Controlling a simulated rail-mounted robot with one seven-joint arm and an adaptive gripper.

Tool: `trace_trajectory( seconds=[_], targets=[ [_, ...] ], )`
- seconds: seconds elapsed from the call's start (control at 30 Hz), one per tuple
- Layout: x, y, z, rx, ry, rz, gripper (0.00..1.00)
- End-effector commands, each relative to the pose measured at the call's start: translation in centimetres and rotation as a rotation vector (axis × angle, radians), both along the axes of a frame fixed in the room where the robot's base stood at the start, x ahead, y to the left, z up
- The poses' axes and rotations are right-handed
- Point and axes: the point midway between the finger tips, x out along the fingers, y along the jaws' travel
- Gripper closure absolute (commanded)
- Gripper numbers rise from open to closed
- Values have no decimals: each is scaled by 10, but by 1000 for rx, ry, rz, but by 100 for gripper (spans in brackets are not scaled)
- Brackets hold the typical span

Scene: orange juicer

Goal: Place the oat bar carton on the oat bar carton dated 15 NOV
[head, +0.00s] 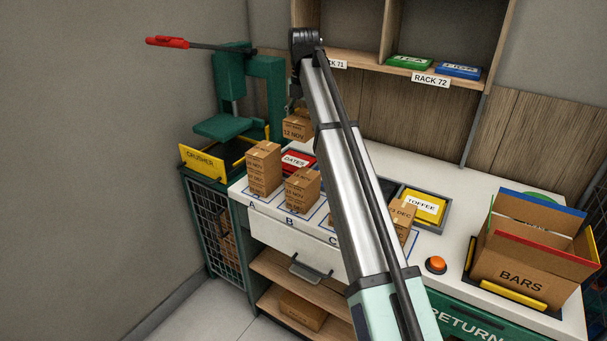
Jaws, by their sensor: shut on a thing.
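A brown carton labelled 12 NOV (297,130) hangs above the counter, left of my arm. My gripper (297,107) is shut on it from above; its fingers are small and mostly hidden. Below, a stack of brown cartons (263,168) stands at mark A. A lower stack (302,190) stands at mark B. Another carton, its label ending in DEC (402,215), shows right of my arm. Mark C is largely covered by my arm. The labels on the stacks are too small to read fully, and I cannot make out 15 NOV.
A red DATES tray (298,161) lies behind the stacks, and a yellow TOFFEE tray (423,206) lies right. An open BARS box (522,285) and orange button (436,264) are at right. The green crusher (265,85) stands left; a shelf (405,66) is behind.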

Motion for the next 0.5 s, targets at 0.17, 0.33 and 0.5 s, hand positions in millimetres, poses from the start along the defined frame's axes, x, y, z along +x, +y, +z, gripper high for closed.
trace_trajectory(
  seconds=[0.17,0.33,0.5],
  targets=[
    [-4,-1,-44,-1,4,0,65],
    [-2,-1,-81,0,2,-1,65],
    [-1,0,-104,0,0,-1,65]
  ],
)
